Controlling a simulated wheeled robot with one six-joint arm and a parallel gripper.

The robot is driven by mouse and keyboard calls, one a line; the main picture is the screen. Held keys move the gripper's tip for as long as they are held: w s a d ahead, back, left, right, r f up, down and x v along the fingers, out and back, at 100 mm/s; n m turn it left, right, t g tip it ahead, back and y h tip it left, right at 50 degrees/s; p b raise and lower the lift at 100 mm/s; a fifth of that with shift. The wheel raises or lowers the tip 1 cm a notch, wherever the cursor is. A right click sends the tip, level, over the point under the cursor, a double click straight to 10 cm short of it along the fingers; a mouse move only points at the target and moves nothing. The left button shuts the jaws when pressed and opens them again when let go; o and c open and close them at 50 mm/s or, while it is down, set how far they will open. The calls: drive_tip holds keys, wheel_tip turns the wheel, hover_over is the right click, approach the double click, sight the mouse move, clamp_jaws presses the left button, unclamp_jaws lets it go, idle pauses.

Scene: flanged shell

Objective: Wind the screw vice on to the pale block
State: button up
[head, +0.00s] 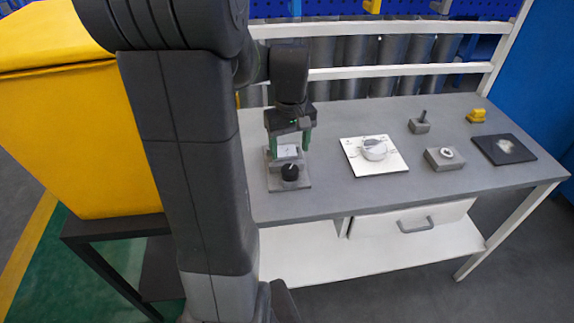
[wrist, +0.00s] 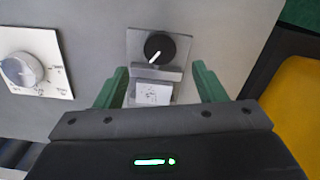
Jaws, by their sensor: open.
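The screw vice (head: 287,182) sits on a grey plate on the bench, at the left in the head view. Its black round knob (head: 290,172) faces the front and carries a white pointer line. The knob also shows in the wrist view (wrist: 160,48). The pale block (wrist: 153,94) is just behind the knob's grey jaw and shows partly in the head view (head: 287,152). My gripper (head: 291,146) is open above the vice, its green fingers on either side of the pale block. In the wrist view my gripper (wrist: 158,88) appears apart from the knob. Whether the jaw touches the block cannot be told.
A white dial panel (head: 362,165) is right of the vice. Further right are a small grey block with a peg (head: 419,126), a grey box with a round top (head: 444,158), a yellow piece (head: 477,115) and a black mat (head: 517,151). A yellow bin (head: 75,130) stands left.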

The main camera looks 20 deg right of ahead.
sight(290, 169)
wheel_tip(290, 169, down, 8)
drive_tip(key=shift+r, duration=0.25)
drive_tip(key=c, duration=1)
drive_tip(key=shift+m, duration=0.4)
drive_tip(key=m, duration=0.2)
drive_tip(key=shift+m, duration=2.3)
